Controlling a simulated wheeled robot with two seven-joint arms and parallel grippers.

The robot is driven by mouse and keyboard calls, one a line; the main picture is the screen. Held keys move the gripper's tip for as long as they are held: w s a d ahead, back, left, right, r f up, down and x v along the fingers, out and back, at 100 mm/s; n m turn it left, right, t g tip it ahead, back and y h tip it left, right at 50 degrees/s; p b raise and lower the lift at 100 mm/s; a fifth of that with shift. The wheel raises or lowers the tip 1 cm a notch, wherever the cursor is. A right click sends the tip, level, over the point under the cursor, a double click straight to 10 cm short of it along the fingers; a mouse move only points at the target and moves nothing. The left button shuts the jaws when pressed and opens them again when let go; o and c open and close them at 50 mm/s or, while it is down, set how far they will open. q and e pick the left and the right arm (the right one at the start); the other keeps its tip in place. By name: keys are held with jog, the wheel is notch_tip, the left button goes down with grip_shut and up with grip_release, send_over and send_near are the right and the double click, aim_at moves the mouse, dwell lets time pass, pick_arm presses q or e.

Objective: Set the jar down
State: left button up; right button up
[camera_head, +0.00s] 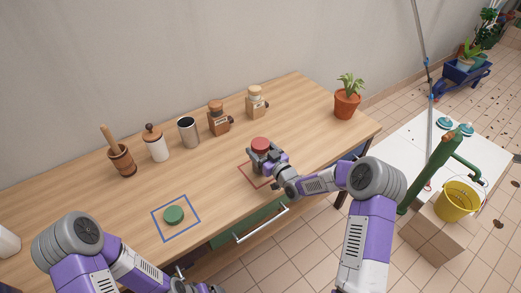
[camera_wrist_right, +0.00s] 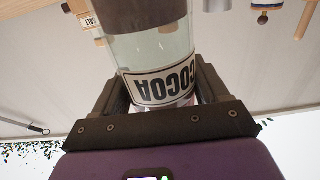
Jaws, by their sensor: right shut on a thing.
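The jar shows its red top (camera_head: 260,144) in the head view, and its clear wall with a COCOA label (camera_wrist_right: 168,85) fills the middle of the right wrist view, upside down. My right gripper (camera_head: 265,161) is shut on the jar, with a dark finger on each side of it. The jar is at the red square outline (camera_head: 243,168) on the table; I cannot tell whether its base touches the wood. My left gripper (camera_head: 187,287) is only partly visible at the bottom edge, and its fingers are not clear.
The wooden table (camera_head: 110,205) holds a green disc (camera_head: 173,215) inside a blue square outline. A mortar (camera_head: 121,160), a white mill (camera_head: 155,145), a metal can (camera_head: 188,131) and two grinders (camera_head: 218,119) stand along the back. A potted plant (camera_head: 347,103) is at the right end.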

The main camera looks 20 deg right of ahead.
jog(key=o, duration=1.7)
jog(key=shift+r+p, duration=0.2)
jog(key=shift+p, duration=0.1)
jog(key=p+v, duration=0.1)
jog(key=v, duration=1.1)
